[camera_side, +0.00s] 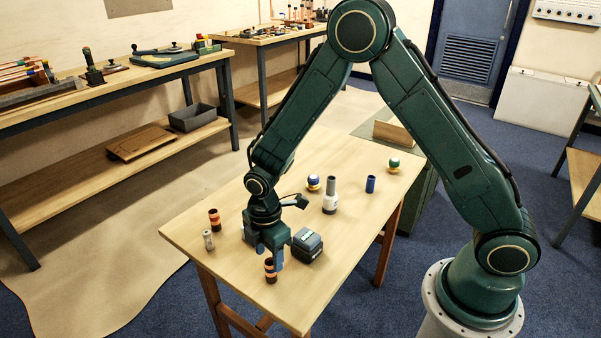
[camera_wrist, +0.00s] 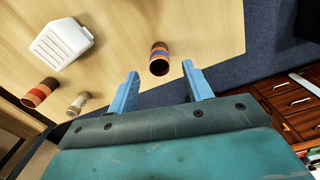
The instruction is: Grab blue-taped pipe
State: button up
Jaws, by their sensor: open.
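A short copper-coloured pipe (camera_wrist: 159,60) with a blue-purple band and orange bands stands near the table edge in the wrist view. In the side view, the pipe (camera_side: 270,274) stands just below my gripper (camera_side: 266,254), partly hidden by its fingers; the blue band is hard to make out there. My gripper is open and empty. In the wrist view, its two blue fingers (camera_wrist: 160,68) are apart, with the pipe between and just beyond the fingertips in the picture. I cannot tell whether either finger touches it.
A red-and-orange-banded pipe (camera_side: 214,219) and a silver fitting (camera_side: 208,240) stand to the left. A dark box (camera_side: 307,245) sits close right of my gripper. A white cylinder (camera_side: 330,196) and a blue cylinder (camera_side: 370,184) stand farther back. The table's (camera_side: 190,236) left edge is near.

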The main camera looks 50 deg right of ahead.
aim_at(270, 262)
jog(key=shift+d+f, duration=0.1)
jog(key=shift+f, duration=2.5)
jog(key=shift+c, duration=0.2)
jog(key=c, duration=1)
